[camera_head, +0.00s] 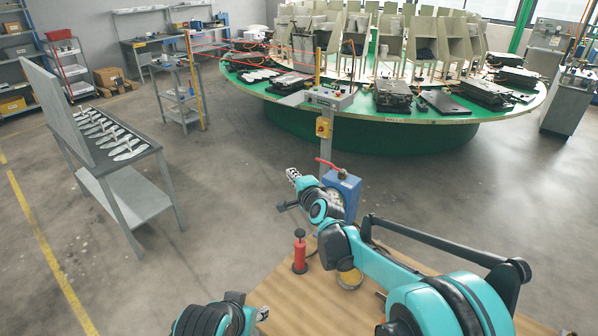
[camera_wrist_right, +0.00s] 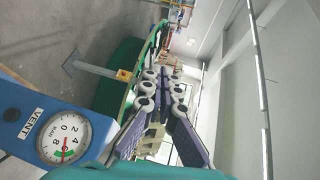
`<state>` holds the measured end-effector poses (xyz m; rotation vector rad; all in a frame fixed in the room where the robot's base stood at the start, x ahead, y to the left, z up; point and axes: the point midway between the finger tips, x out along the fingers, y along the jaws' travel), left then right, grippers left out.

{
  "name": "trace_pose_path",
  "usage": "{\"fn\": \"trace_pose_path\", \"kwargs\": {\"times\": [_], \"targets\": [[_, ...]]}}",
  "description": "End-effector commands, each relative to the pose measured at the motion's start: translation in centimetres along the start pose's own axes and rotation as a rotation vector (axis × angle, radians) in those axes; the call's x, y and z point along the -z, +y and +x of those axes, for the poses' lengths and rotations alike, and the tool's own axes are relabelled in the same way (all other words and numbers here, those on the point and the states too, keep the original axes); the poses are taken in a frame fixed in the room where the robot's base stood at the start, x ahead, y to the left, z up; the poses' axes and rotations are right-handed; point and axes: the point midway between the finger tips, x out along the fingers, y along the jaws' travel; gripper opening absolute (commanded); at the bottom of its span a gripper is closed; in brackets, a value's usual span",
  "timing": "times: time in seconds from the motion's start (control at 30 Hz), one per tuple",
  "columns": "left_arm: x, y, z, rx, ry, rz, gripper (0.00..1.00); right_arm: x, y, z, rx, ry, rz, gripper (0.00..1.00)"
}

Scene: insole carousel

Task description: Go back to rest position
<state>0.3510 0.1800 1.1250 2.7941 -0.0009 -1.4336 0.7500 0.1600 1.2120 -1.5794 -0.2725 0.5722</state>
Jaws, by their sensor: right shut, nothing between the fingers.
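My right gripper (camera_head: 291,176) is raised over the front of the wooden bench in the head view, pointing away from me. In the right wrist view its fingers (camera_wrist_right: 165,80) are shut with nothing held between them. A teal right arm runs back from it to the lower right. My left arm shows only at the bottom edge, and a small part of the left gripper (camera_head: 262,313) shows there; its finger opening is too small to tell.
A blue gauge box (camera_head: 346,194) stands close beside the right gripper, its dial also in the wrist view (camera_wrist_right: 62,138). Beyond are a green carousel (camera_head: 380,135) and insole rack (camera_head: 140,190).

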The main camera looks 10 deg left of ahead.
Motion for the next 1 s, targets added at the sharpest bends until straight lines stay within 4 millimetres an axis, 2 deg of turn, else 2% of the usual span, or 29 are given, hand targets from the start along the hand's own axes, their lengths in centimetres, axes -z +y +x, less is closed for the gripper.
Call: {"fn": "trace_pose_path", "kwargs": {"times": [0.37, 0.47, 0.53, 0.67, 0.77, 0.87, 1.0], "targets": [[0.0, 0.0, 0.0, 0.0, 0.0, 0.0, 0.4, -0.1, 0.0, -0.2, -0.001, 0.001, -0.001, 0.0], [-0.2, 0.0, 0.2, 0.0, 0.0, 0.0, 0.4, 0.4, 0.0, -1.2, -0.016, 0.004, -0.033, 0.0], [-0.4, 0.0, 0.6, 0.0, 0.0, 0.0, 0.4, 1.3, 0.1, -3.0, -0.043, 0.009, -0.09, 0.0], [-1.1, 0.0, 1.6, 0.0, 0.0, 0.0, 0.4, 3.5, 1.1, -8.6, -0.136, 0.015, -0.266, 0.0], [-1.7, 0.0, 2.4, 0.0, 0.0, 0.0, 0.4, 5.2, 2.9, -14.1, -0.229, 0.014, -0.424, 0.0], [-2.3, 0.0, 3.2, 0.0, 0.0, 0.0, 0.4, 6.5, 5.4, -19.8, -0.328, 0.003, -0.575, 0.0], [-3.0, 0.0, 4.3, 0.0, 0.0, 0.0, 0.4, 7.7, 10.1, -27.8, -0.478, -0.027, -0.768, 0.0]]}}
